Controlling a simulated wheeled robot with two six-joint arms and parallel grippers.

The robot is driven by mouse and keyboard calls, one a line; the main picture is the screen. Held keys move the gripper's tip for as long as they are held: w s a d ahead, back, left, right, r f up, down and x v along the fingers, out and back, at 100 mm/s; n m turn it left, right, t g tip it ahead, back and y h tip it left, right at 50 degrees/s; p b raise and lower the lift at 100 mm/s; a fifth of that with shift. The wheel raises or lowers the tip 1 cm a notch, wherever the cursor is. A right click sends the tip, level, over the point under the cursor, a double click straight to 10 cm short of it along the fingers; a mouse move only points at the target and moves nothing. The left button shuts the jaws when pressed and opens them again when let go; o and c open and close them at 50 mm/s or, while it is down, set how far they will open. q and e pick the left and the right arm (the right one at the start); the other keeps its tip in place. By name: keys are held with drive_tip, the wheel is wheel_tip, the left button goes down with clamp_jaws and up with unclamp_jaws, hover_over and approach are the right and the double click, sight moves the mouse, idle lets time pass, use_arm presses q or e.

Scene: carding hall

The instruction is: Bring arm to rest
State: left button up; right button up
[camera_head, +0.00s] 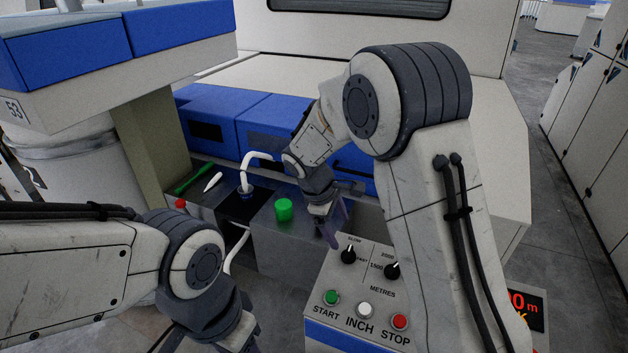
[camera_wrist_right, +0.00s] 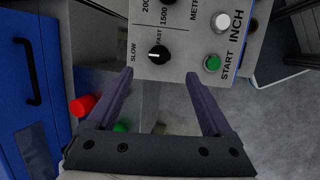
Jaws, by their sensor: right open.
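My right arm reaches over the control panel (camera_head: 340,334). My right gripper (camera_head: 335,228) is open and empty; it also shows in the wrist view (camera_wrist_right: 158,76), its two purple fingers wide apart on either side below the SLOW/FAST knob (camera_wrist_right: 158,54). Whether a finger touches the panel I cannot tell. My left arm comes in low at the left, and its gripper (camera_head: 242,346) is cut off by the bottom edge, so its jaws are hidden.
The panel carries a green START button (camera_head: 331,297), white INCH button (camera_head: 365,310), red STOP button (camera_head: 400,321) and a second knob (camera_head: 392,270). Blue covers (camera_head: 265,125) stand behind.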

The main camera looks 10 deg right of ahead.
drive_tip(key=s+a+r+m+y, duration=0.1)
drive_tip(key=s+a, duration=0.3)
drive_tip(key=s, duration=0.5)
drive_tip(key=s+a+r+m+y, duration=0.1)
drive_tip(key=s+a+r+y, duration=0.1)
drive_tip(key=s, duration=0.8)
drive_tip(key=s+a+r+m+y, duration=0.1)
drive_tip(key=s+a+r, duration=0.3)
drive_tip(key=s, duration=0.5)
drive_tip(key=shift+s+a+m+g+y, duration=0.25)
drive_tip(key=shift+a+m+g+y, duration=0.15)
drive_tip(key=shift+a+y, duration=0.3)
